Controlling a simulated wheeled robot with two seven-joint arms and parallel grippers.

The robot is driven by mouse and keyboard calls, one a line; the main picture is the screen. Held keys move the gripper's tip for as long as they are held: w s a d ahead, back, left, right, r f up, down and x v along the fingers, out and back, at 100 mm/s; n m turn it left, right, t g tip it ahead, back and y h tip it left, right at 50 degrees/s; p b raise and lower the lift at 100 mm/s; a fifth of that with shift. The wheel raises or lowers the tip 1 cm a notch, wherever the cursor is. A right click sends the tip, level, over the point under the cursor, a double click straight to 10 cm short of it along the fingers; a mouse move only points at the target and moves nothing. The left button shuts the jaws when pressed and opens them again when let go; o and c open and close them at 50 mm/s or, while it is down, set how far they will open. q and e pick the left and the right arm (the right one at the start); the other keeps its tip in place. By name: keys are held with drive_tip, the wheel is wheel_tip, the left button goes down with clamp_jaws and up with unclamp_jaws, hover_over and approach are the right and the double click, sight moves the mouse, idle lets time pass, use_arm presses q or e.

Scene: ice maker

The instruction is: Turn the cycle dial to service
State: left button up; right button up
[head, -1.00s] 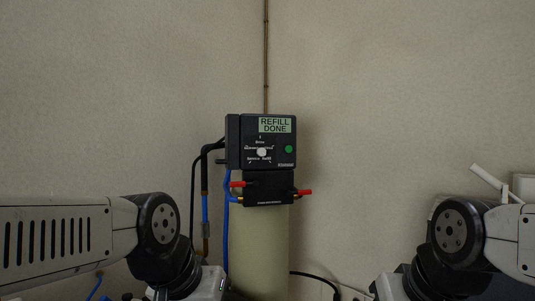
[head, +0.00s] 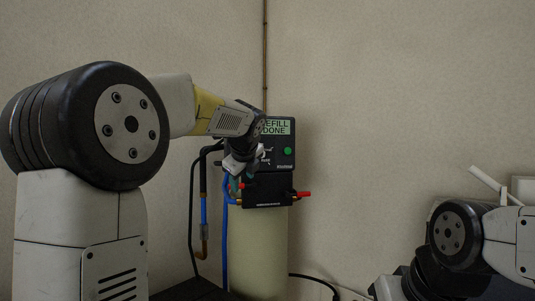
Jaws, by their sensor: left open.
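The black control head (head: 284,168) sits on top of a pale cylindrical tank (head: 262,255) in the corner. Its display (head: 277,127) reads "REFILL DONE", partly covered on its left by my arm. A round green button (head: 288,151) is to the right. My left gripper (head: 258,158) is open in front of the left half of the control head, at the cycle dial. The dial and most of its printed labels are hidden behind the gripper, so I cannot tell whether the fingers touch it. My right gripper is out of view; only that arm shows at lower right.
A black lower block with red-tipped fittings (head: 304,194) is under the control head. Blue and black hoses (head: 204,212) hang at its left, and a black cable (head: 315,279) runs along the right. The wall right of the unit is clear.

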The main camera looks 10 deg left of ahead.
use_arm(q)
drive_tip(key=w+d+r+m+t+y, duration=0.25)
drive_tip(key=d+r+m, duration=0.4)
drive_tip(key=r, duration=0.35)
drive_tip(key=x, duration=0.8)
drive_tip(key=shift+w+d+r, duration=0.25)
drive_tip(key=shift+w+r, duration=0.1)
drive_tip(key=shift+w, duration=0.05)
drive_tip(key=shift+t+h, duration=0.25)
clamp_jaws()
